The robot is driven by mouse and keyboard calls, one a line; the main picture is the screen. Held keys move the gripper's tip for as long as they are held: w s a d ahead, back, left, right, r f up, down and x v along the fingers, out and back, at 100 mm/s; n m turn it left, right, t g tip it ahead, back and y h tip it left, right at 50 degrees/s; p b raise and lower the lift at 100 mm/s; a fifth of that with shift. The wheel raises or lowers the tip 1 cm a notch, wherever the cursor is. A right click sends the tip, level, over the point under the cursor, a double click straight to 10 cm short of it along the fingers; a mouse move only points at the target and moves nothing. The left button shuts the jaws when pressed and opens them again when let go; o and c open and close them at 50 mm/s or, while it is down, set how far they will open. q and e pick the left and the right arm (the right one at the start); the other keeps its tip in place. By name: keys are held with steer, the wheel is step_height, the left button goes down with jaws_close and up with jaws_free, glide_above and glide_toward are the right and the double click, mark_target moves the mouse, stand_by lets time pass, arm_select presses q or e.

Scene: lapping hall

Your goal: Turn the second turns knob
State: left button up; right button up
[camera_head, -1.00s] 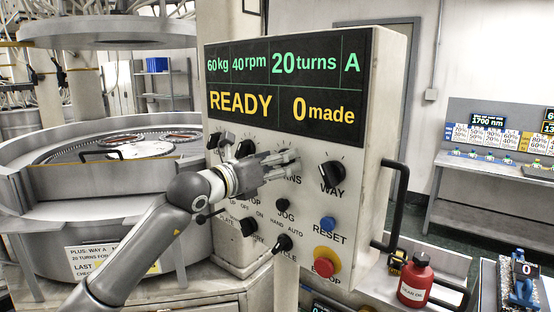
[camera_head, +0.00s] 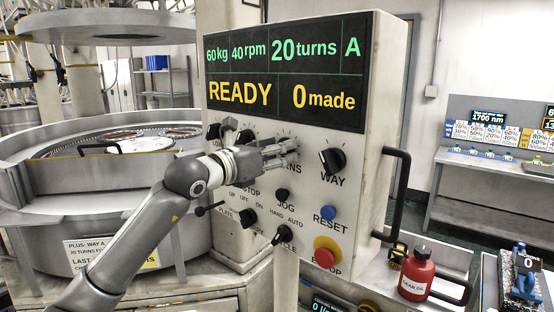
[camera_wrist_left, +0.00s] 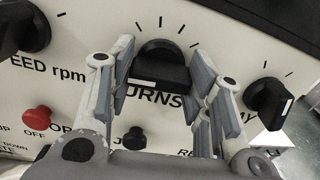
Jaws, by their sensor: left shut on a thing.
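The turns knob is black with a small white mark and sits on the pale control panel (camera_head: 372,165). In the head view my left gripper (camera_head: 284,151) covers it and part of its TURNS label. In the left wrist view the turns knob (camera_wrist_left: 160,68) lies between the two fingers of the left gripper (camera_wrist_left: 162,60), which are shut on it. The white mark shows at the lower left of the knob's front. The panel's display (camera_head: 287,70) reads 60 kg, 40 rpm, 20 turns, A, READY and 0 made. My right gripper is not in view.
The WAY knob (camera_head: 332,159) is close to the right of the gripper, and the speed knob (camera_wrist_left: 20,28) to its left. Below are the JOG button (camera_head: 282,195), blue RESET button (camera_head: 328,213) and red stop button (camera_head: 327,252). A black handle (camera_head: 402,190) juts from the panel's right side.

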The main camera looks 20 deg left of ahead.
arm_select(q)
steer(key=shift+f+m+b, duration=0.2)
steer(key=shift+m+b, duration=0.85)
steer(key=shift+m, duration=0.05)
steer(key=shift+r+m+b, duration=0.1)
steer(key=shift+m+b, duration=0.65)
steer(key=shift+m, duration=0.15)
steer(key=o, duration=1)
steer(key=shift+r, duration=0.1)
steer(key=shift+s+a, duration=0.1)
